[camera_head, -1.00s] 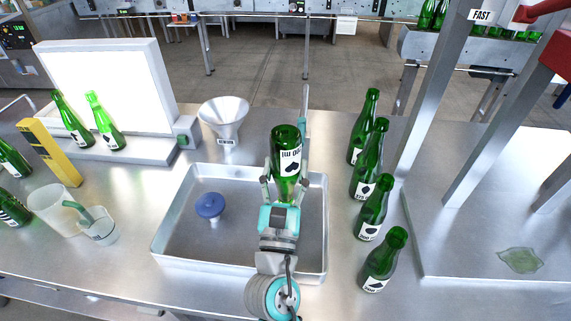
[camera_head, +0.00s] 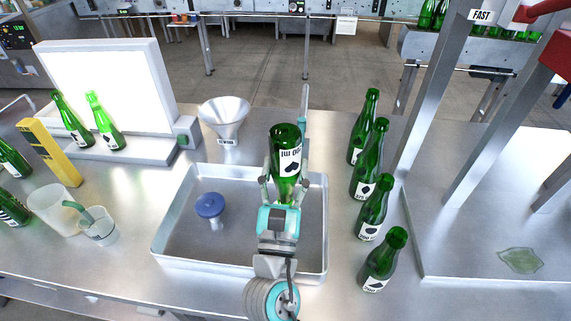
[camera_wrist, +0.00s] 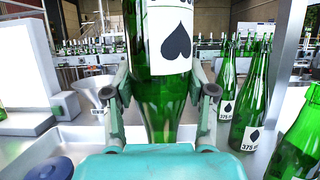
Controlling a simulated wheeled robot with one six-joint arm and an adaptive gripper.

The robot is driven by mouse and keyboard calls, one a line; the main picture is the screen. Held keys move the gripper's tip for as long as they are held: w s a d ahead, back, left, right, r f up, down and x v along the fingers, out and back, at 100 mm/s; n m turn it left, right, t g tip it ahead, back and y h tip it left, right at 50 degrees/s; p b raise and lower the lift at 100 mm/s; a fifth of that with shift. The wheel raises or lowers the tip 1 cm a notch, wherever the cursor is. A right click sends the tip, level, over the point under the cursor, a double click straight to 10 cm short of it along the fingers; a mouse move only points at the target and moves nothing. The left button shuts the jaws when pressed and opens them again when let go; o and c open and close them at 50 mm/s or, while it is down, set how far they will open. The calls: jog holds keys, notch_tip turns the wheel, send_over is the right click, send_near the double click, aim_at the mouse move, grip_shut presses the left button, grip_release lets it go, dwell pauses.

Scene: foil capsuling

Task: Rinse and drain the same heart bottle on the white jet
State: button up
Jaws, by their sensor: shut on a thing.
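A green bottle (camera_head: 287,145) is held upside down over the metal tray (camera_head: 165,245), base up and neck down. Its white label reads inverted. In the wrist view its label (camera_wrist: 172,40) carries a dark mark, point upward, like an inverted heart. My gripper (camera_head: 285,192) is shut on the bottle's neck area; the fingers (camera_wrist: 163,98) flank it in the wrist view. The mouth is hidden behind my gripper. A blue round cap on a pale stem (camera_head: 210,205) stands in the tray's left part. I see no white jet; whether one is under the bottle is hidden.
Several green bottles (camera_head: 371,205) stand in a row right of the tray. A funnel (camera_head: 224,115) stands behind it. Two bottles (camera_head: 104,125) stand before a lit white panel (camera_head: 110,85). Clear jugs (camera_head: 52,208) are at left. The tray's left half is mostly free.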

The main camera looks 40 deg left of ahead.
aim_at(283, 158)
jog(key=shift+s+d+r, duration=0.4)
jog(key=shift+s+r, duration=0.3)
jog(key=shift+r, duration=0.1)
jog(key=shift+s+d+r, duration=0.45)
jog(key=shift+s+r, duration=0.25)
jog(key=shift+r, duration=0.15)
jog(key=shift+s+d+r, duration=0.4)
jog(key=shift+s+r, duration=0.3)
jog(key=shift+r, duration=0.1)
